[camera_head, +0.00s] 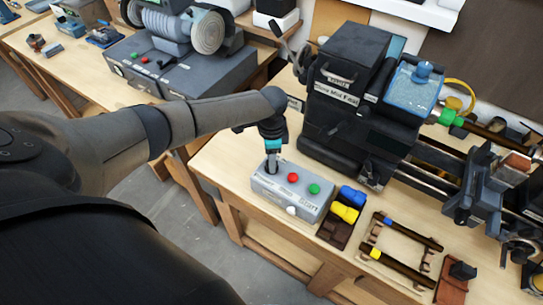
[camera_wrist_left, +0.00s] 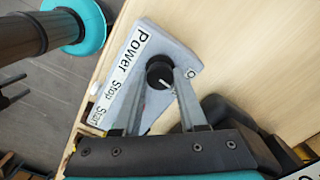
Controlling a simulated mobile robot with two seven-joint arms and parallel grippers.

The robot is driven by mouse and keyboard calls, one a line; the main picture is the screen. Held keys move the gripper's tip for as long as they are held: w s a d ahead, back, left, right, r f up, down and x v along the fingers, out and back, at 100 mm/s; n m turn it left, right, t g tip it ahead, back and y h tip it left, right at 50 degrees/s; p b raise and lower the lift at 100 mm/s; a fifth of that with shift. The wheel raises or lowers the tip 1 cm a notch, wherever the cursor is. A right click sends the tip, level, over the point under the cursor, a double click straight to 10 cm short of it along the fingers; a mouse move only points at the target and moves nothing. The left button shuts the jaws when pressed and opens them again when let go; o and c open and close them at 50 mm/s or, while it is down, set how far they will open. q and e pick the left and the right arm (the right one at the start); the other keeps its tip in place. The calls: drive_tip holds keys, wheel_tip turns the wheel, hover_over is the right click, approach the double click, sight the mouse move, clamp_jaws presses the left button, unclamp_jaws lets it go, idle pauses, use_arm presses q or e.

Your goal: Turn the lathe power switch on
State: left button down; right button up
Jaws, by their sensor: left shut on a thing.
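The grey lathe control box (camera_head: 265,183) sits at the front left of the wooden bench, with a red button (camera_head: 293,177) and a green button (camera_head: 314,188) on top. In the left wrist view the box (camera_wrist_left: 150,45) carries Power, Stop and Start labels. The round black power switch knob (camera_wrist_left: 159,70) has a pale line on its face and stands near the Power label. My left gripper (camera_head: 272,167) reaches down onto the left end of the box. Its fingers (camera_wrist_left: 170,78) are shut on the knob from both sides. In the head view the gripper hides the knob.
The black lathe (camera_head: 355,80) stands right behind the box. Blue and yellow tools (camera_head: 345,212) lie in a dark holder right of the box. A rack with dark rods (camera_head: 405,265) lies further right. Another bench with a grey machine (camera_head: 185,75) stands at the upper left.

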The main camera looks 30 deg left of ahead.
use_arm(q)
drive_tip(key=m, duration=0.3)
drive_tip(key=shift+m, duration=0.3)
drive_tip(key=shift+d+m, duration=0.1)
drive_tip(key=shift+m, duration=1.9)
drive_tip(key=shift+c, duration=2.3)
unclamp_jaws()
drive_tip(key=shift+r, duration=0.15)
wheel_tip(320, 180, up, 15)
drive_tip(key=shift+p, duration=0.3)
